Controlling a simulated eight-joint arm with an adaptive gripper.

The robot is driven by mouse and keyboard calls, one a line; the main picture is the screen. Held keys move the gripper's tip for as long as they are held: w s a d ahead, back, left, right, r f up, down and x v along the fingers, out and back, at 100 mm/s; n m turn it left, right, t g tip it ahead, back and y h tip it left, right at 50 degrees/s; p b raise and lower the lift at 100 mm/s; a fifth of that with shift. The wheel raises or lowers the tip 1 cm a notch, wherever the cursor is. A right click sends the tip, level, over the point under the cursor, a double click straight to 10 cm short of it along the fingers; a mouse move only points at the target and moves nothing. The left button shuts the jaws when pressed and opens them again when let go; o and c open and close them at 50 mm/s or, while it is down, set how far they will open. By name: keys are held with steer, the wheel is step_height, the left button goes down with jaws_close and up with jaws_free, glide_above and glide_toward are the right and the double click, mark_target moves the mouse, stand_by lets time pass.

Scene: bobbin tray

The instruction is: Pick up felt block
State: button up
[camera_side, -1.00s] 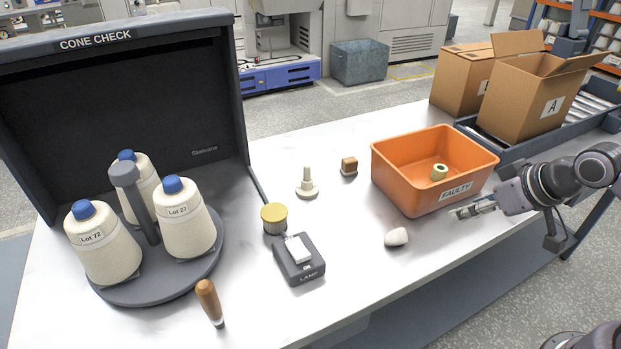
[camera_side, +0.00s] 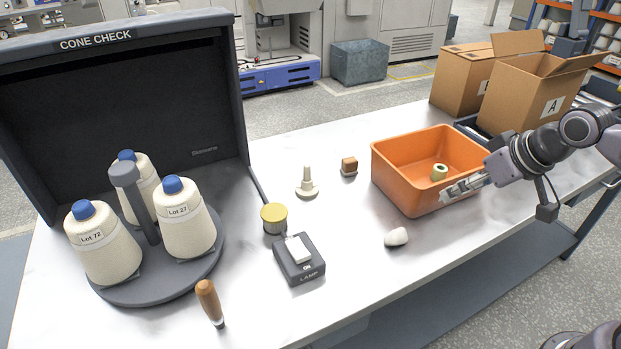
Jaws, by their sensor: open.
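The felt block appears to be the small block (camera_side: 349,166) with a brown top and a paler base, resting on the white table left of the orange bin. My gripper (camera_side: 448,193) is open and points left, in front of the orange bin's front right side, over its label. It is well to the right of the block and apart from it. Nothing shows between the fingers, though they are small in this view.
The orange bin (camera_side: 403,193) holds a small green-and-cream bobbin (camera_side: 439,172). Thread cones (camera_side: 185,220) stand left.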

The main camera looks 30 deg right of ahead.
steer(key=w+r+g, duration=0.1)
steer(key=w+r, duration=0.5)
steer(key=w, duration=0.3)
steer(key=m+g, duration=0.1)
steer(key=g, duration=0.5)
glide_above(351, 161)
steer(key=f, duration=1.5)
steer(key=shift+w+d+f, duration=0.2)
steer(key=shift+d, duration=0.05)
steer(key=shift+s+a+f, duration=0.1)
steer(key=shift+a+f, duration=0.05)
steer(key=shift+f, duration=1.2)
steer(key=shift+s+a+f, duration=0.1)
steer(key=shift+f, duration=1.25)
steer(key=shift+c, duration=0.3)
steer(key=c, duration=1)
